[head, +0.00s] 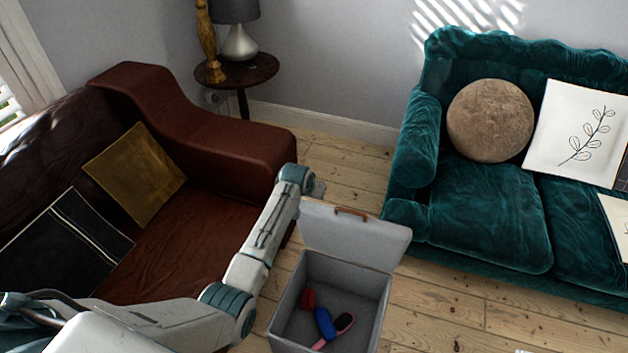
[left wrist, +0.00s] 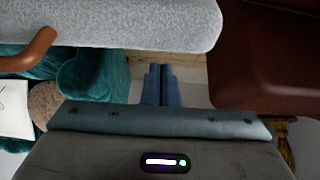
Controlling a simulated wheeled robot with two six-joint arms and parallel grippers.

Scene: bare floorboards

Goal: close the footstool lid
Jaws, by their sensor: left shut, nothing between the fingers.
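The grey footstool (head: 377,308) stands open on the floorboards in the head view. Its lid (head: 340,240) is tilted up at the back, with a brown handle (head: 352,213) near the top edge. My left gripper (head: 320,188) is just beyond the lid's upper left corner, mostly hidden by its own wrist. In the left wrist view its dark fingers (left wrist: 160,85) are together with nothing between them. The pale lid (left wrist: 120,25) crosses the top of that view, apart from the fingers, with the handle (left wrist: 30,52) at left. My right gripper is not in view.
Red, blue and pink-and-black items (head: 324,324) lie inside the footstool. A brown leather sofa (head: 225,140) stands close on the left, a teal sofa (head: 480,220) on the right. A round side table (head: 238,70) is behind. Bare floor shows behind the lid.

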